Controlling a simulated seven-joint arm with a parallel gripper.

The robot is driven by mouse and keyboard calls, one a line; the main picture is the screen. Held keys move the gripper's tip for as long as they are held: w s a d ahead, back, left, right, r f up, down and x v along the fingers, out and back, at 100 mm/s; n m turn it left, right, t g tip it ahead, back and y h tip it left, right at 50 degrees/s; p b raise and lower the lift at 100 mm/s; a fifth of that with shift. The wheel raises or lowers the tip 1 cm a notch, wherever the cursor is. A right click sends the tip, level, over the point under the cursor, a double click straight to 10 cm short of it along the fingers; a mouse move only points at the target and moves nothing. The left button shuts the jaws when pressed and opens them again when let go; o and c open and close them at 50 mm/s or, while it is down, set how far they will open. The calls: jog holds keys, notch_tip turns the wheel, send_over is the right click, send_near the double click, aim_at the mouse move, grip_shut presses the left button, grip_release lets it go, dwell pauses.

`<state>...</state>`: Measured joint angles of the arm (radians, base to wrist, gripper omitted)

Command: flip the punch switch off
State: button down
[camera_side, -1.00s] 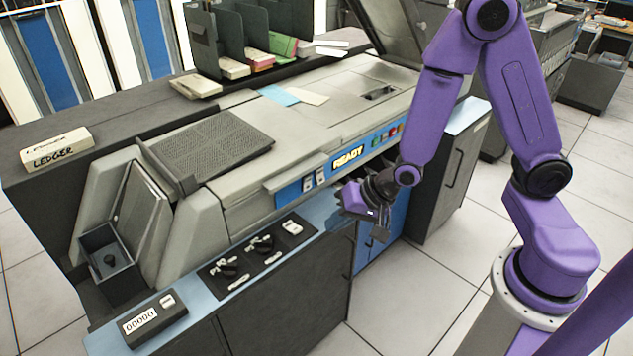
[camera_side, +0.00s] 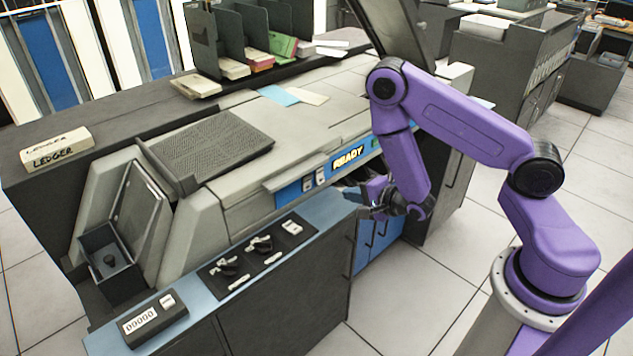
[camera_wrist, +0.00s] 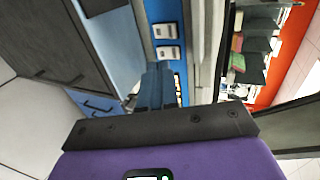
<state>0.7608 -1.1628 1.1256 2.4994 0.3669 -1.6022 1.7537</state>
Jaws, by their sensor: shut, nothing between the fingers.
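Two small pale switches sit side by side on the machine's blue front panel (camera_side: 288,192), left of the lit READY sign (camera_side: 348,158): a left switch (camera_side: 308,184) and a right switch (camera_side: 320,178). In the wrist view they appear as an upper switch (camera_wrist: 165,31) and a lower switch (camera_wrist: 168,52). Their labels are too small to read, so I cannot tell which is the punch switch. My gripper (camera_side: 353,194) is shut and empty, in front of the panel to the right of both switches. In the wrist view its fingers (camera_wrist: 154,78) appear just below the lower switch, apparently apart from it.
A blue ledge (camera_side: 330,212) runs below the panel and carries a black plate (camera_side: 255,258) with levers. A counter box (camera_side: 155,318) stands at its left end. A LEDGER box (camera_side: 56,150) lies on the machine top. Open floor lies in front.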

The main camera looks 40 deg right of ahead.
dwell(0.3)
send_near(309, 179)
jog(key=f, duration=0.1)
jog(key=w+f, duration=0.1)
jog(key=f, duration=0.1)
jog(key=shift+w+a+f, duration=0.1)
jog(key=shift+w+f, duration=0.15)
jog(key=shift+w, duration=0.1)
jog(key=w, duration=0.2)
jog(key=shift+w+r, duration=0.15)
jog(key=shift+w, duration=0.1)
jog(key=shift+w+r, duration=0.1)
jog(key=shift+w, duration=0.75)
jog(key=shift+w+r+g, duration=0.15)
jog(key=shift+w+g, duration=0.15)
